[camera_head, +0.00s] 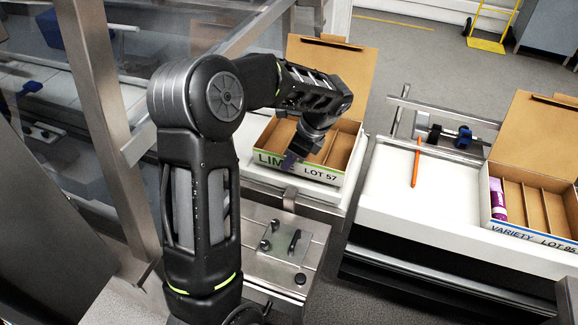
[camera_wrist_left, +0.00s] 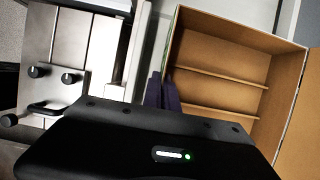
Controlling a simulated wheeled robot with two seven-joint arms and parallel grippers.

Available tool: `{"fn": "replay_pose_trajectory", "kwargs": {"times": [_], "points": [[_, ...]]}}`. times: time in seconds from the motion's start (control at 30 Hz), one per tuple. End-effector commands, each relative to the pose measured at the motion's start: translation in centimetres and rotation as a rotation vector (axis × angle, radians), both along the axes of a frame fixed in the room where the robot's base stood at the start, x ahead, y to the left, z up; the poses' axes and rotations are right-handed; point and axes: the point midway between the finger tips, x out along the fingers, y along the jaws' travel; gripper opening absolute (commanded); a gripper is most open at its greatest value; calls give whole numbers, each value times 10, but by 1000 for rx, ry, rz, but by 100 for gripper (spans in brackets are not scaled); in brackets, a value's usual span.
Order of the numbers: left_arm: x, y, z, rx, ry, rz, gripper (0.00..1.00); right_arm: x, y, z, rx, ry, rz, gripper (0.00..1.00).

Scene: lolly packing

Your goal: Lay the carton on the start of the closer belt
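The open cardboard carton (camera_head: 338,160), with a green-edged front label reading LIME LOT 57, sits level at the near end of a white belt surface (camera_head: 254,176) in a metal frame. Its lid stands up at the back and its visible compartments look empty. My left gripper (camera_head: 290,160) is at the carton's front wall, left of the label's middle. In the left wrist view its dark purple fingers (camera_wrist_left: 163,92) are close together at the carton's wall (camera_wrist_left: 171,45) and look shut on it. My arm hides part of the carton. My right gripper is not in view.
A metal plate with knobs and a handle (camera_head: 285,248) lies just in front of the carton. To the right, a white table (camera_head: 400,200) bears an orange pen (camera_head: 416,162) and a VARIETY LOT carton (camera_head: 534,190) with a purple item (camera_head: 498,200). A metal post (camera_head: 100,80) stands left.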

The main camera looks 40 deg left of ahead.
Motion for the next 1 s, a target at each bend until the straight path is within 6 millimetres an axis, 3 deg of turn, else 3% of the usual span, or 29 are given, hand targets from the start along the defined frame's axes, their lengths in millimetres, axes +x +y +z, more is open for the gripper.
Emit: {"fn": "replay_pose_trajectory", "kwargs": {"times": [0.17, 0.57, 0.83, 1.0], "points": [[-1, 0, -22, -1, 3, 0, 0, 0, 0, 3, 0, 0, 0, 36], [0, 0, -28, 0, 1, -1, 0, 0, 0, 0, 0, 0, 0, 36], [0, 0, -27, 0, 1, 0, 24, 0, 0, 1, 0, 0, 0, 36], [0, 0, -27, 0, 1, -1, 24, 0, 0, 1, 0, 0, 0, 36]]}}
